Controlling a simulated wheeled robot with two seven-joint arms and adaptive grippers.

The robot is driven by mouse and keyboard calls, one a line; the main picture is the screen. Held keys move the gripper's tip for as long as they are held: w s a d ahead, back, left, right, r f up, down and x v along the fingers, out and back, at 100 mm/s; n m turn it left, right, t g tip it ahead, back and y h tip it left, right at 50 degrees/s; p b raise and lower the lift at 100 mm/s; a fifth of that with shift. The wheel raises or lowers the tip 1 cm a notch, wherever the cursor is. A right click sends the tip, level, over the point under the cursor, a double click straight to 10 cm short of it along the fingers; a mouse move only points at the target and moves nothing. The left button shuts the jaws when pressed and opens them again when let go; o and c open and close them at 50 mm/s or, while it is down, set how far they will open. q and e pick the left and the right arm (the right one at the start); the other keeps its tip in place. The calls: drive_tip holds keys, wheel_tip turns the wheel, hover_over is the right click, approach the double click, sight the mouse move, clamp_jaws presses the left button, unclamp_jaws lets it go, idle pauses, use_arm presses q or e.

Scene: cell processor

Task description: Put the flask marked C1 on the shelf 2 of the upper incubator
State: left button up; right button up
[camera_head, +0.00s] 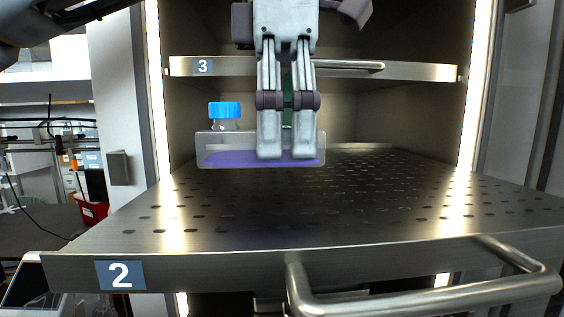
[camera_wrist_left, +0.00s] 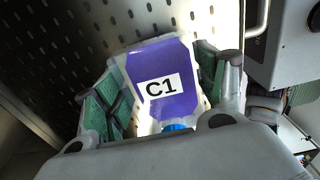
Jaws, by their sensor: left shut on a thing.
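The flask marked C1 (camera_head: 225,150) is clear with purple liquid and a blue cap at its left end. Its C1 label faces the left wrist camera (camera_wrist_left: 160,87). My left gripper (camera_head: 287,150) is shut on the flask and holds it over shelf 2 (camera_head: 250,215), a perforated metal shelf pulled out toward me with a blue "2" tag on its front edge. The flask lies roughly level, and I cannot tell whether it touches the shelf. The left gripper's green finger pads also show in the wrist view (camera_wrist_left: 160,105).
Shelf 3 (camera_head: 420,71) sits above and behind, inside the lit incubator. A metal handle (camera_head: 420,295) sticks out from the front of shelf 2. Shelf 2 looks bare around the flask, with free room to the right. A cluttered bench stands at the left.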

sight(282, 160)
use_arm(q)
drive_tip(key=shift+f, duration=1.8)
drive_tip(key=shift+f, duration=0.15)
drive_tip(key=o, duration=1.4)
drive_tip(key=shift+o, duration=0.2)
drive_tip(key=shift+r, duration=0.3)
drive_tip(key=shift+r, duration=3.6)
